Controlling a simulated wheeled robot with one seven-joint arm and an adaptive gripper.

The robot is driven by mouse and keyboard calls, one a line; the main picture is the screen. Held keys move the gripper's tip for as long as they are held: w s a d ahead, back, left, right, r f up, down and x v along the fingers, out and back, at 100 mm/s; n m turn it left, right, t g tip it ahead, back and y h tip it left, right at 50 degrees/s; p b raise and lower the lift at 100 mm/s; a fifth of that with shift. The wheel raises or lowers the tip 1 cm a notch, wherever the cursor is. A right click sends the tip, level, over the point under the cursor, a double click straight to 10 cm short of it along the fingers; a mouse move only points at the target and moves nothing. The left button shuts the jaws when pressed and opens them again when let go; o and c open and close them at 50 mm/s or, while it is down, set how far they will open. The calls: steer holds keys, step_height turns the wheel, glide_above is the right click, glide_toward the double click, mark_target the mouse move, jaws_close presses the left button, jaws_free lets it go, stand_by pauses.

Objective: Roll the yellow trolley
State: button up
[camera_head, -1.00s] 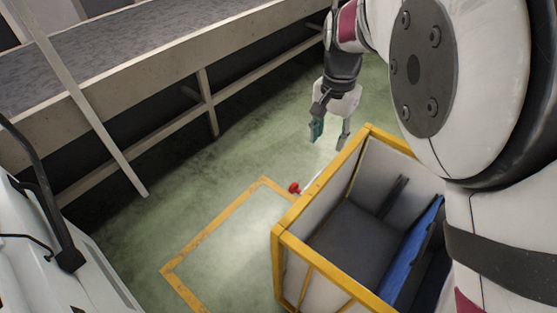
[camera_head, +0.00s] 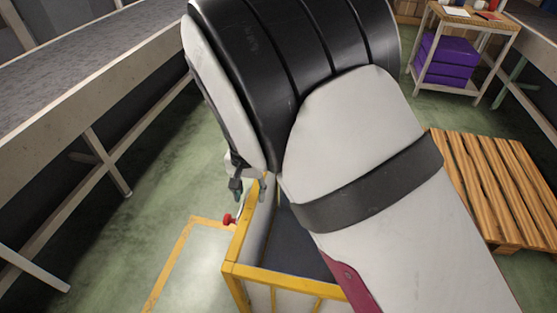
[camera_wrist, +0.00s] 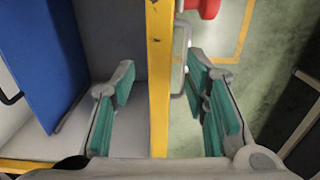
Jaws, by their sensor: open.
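The yellow trolley (camera_head: 238,255) stands on the green floor, a box with a yellow frame and grey panels, largely hidden behind my arm in the head view. In the wrist view its yellow rim (camera_wrist: 160,100) runs between my fingers. My gripper (camera_wrist: 160,72) is open, with one teal-padded finger over the inside of the trolley and the other outside it. No clear contact with the rim shows. In the head view my gripper (camera_head: 249,188) is small and partly covered by my arm at the trolley's far left edge. A blue panel (camera_wrist: 42,55) lies inside the trolley.
A red knob (camera_head: 229,219) sits outside the trolley, by a yellow floor marking (camera_head: 172,262). A long conveyor (camera_head: 90,85) runs along the left. A wooden pallet (camera_head: 490,185) lies at right, below a rack with purple bins (camera_head: 445,62). Floor between conveyor and trolley is clear.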

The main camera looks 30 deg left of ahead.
mark_target(251, 201)
steer(key=shift+f, duration=1.55)
jaws_close()
